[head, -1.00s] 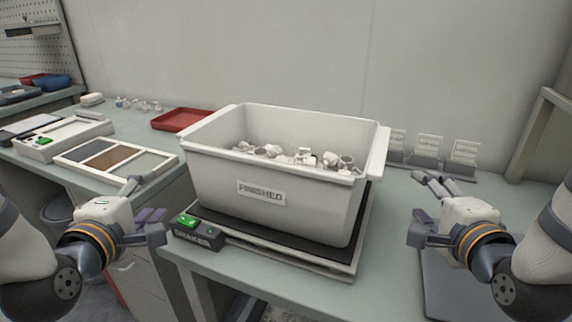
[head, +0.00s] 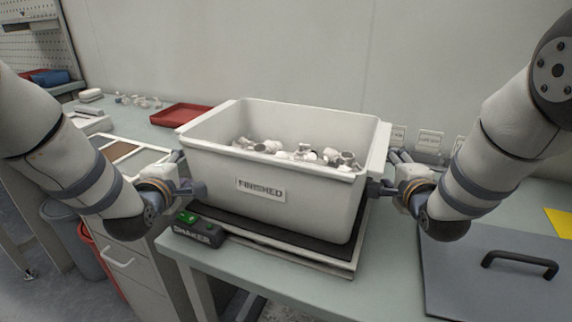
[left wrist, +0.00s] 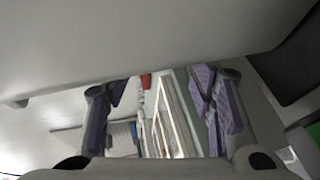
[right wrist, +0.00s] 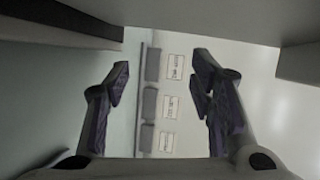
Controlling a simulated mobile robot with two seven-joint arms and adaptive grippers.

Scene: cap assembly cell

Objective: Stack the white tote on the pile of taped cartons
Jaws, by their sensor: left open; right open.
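The white tote (head: 215,176), labelled FINISHED, sits on the black-topped shaker (head: 285,240) on the bench. Several small white and metallic parts lie inside it. My left gripper (head: 190,178) is open beside the tote's left wall. In the left wrist view the tote's pale wall (left wrist: 140,40) fills the top, above the parted fingers (left wrist: 165,95). My right gripper (head: 383,175) is open beside the tote's right wall. The right wrist view shows its parted fingers (right wrist: 165,90) with nothing held between them. I see no pile of taped cartons.
A red tray (head: 183,115) lies behind the tote to the left. Small card holders (head: 430,142) stand along the wall at the right. A grey plate with a black handle (head: 520,263) lies front right. A green-button control box (head: 195,228) is at the shaker's front left.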

